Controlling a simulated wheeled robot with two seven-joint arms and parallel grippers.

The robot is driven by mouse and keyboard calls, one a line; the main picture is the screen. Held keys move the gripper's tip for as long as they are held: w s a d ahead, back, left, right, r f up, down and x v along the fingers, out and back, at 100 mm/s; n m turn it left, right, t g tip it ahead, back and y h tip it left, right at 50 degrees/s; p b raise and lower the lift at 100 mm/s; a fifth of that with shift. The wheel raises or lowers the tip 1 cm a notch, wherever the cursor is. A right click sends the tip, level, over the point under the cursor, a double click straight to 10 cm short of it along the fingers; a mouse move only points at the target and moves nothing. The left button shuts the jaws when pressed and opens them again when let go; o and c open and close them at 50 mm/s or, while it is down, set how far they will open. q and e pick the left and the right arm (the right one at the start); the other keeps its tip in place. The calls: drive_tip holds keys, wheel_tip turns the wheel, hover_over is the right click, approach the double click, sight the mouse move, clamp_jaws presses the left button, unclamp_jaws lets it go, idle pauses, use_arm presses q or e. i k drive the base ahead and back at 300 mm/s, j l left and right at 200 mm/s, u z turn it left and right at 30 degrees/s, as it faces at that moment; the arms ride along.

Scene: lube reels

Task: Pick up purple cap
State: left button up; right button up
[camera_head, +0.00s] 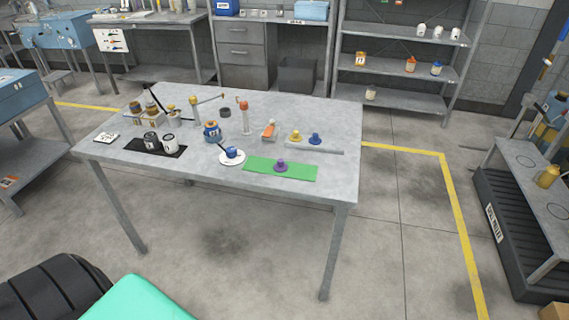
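A small purple cap (281,167) sits on a green mat (300,171) near the front edge of the grey metal table (215,179). Nothing touches the cap from above. Neither my left nor my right gripper shows in the head view.
A white dish with a blue piece (232,153) stands left of the green mat. Behind the mat are a yellow cap (295,136), a blue cap (315,139) and an orange item (268,130). The table's right end is clear.

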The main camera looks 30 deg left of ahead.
sight(280, 166)
drive_tip(key=i+u, duration=0.15)
drive_tip(key=u, duration=0.25)
drive_tip(key=i+l+u, duration=0.15)
drive_tip(key=u, duration=0.25)
drive_tip(key=i+l+u, duration=0.15)
drive_tip(key=u, duration=0.25)
